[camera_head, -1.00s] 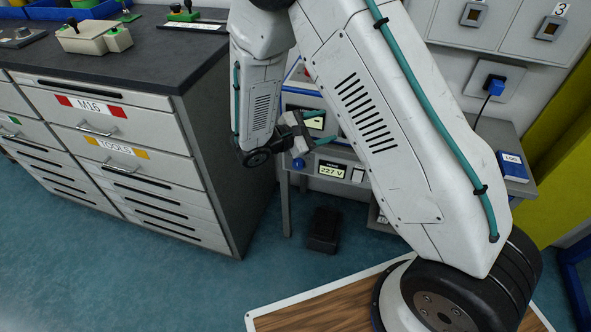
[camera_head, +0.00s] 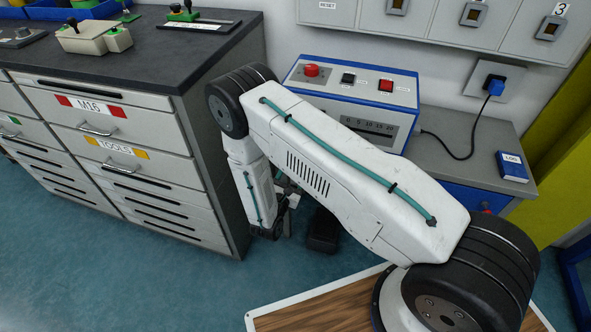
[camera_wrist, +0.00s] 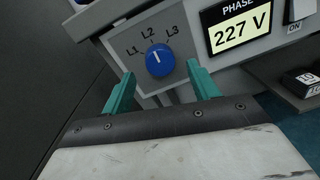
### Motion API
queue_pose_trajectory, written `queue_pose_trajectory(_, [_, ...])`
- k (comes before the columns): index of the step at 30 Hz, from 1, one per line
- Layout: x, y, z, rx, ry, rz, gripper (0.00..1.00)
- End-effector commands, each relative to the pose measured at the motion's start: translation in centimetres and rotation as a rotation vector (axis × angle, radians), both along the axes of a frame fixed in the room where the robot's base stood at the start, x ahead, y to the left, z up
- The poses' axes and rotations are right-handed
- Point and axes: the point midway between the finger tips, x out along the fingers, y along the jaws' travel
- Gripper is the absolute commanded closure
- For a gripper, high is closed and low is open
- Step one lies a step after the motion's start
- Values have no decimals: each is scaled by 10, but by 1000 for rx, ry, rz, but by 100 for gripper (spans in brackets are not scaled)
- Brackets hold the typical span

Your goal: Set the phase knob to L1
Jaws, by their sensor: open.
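The phase knob (camera_wrist: 160,61) is a round blue knob with a white pointer mark, on a light grey panel in the wrist view. Labels L1, L2 and L3 fan around its upper side from left to right. The mark points up and slightly left, towards L2. My gripper (camera_wrist: 160,73) is open, with one teal finger to the lower left of the knob and one to its right. Nothing is held between the fingers, and I cannot tell how far they are from the panel. In the head view my arm hides the knob.
The phase display (camera_wrist: 240,24) reads 227 V, right of the knob. A drawer cabinet (camera_head: 150,150) stands close to the left of my arm. A blue-edged control box (camera_head: 354,92) with a red button sits on the bench. A black block (camera_head: 323,232) lies on the floor.

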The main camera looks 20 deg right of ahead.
Motion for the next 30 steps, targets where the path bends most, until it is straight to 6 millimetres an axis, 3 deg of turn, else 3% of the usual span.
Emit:
queue_pose_trajectory(6, [20, -18, 0, 0, -1, -2, 40])
queue_pose_trajectory(16, [25, -21, 0, 0, 0, -1, 40])
queue_pose_trajectory(17, [25, -21, 0, 0, 0, -1, 43])
queue_pose_trajectory(21, [25, -21, 0, 0, 0, -1, 82])
queue_pose_trajectory(30, [24, -21, 0, -13, 9, -2, 85])
